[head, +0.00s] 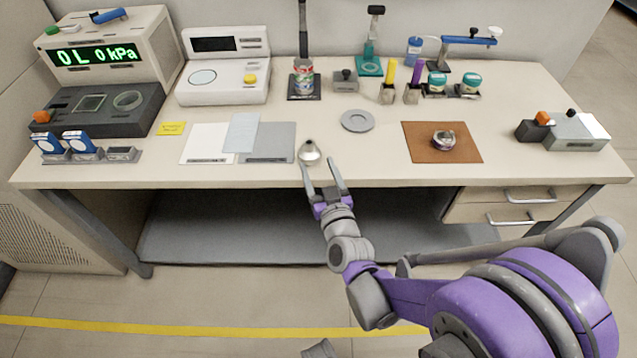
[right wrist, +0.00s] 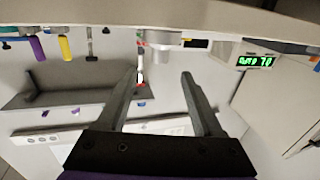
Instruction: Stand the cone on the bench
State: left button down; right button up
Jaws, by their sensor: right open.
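The cone is a small silvery piece (head: 309,155) at the front edge of the bench (head: 345,170), left of centre. Its narrow, dark-tipped end points up or away in the head view. In the right wrist view a grey tapered shape (right wrist: 165,40), apparently the cone, shows beyond and between the fingertips, with its wide end toward the bench. My right gripper (head: 320,164) is open and empty at the front edge, its left fingertip close to the cone; I cannot tell whether they touch. My left gripper is not in view.
A grey disc (head: 357,121) lies behind and right of the cone. Flat sheets (head: 266,143) lie to its left. A brown mat (head: 412,150) with a small metal item (head: 443,140) is to the right. A striped can (head: 303,77) stands at the back. Bench between disc and mat is clear.

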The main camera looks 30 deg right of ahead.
jog(key=s+a+f+n+g+y, duration=0.3)
jog(key=s+a+f+g+y, duration=0.2)
jog(key=a, duration=0.4)
jog(key=s+f+g, duration=0.2)
jog(key=s+g, duration=0.1)
jog(key=s, duration=0.4)
jog(key=s+a+f+g, duration=0.1)
jog(key=s+g, duration=0.3)
jog(key=s, duration=0.4)
jog(key=shift+a+f+g, duration=0.3)
jog(key=shift+f, duration=0.4)
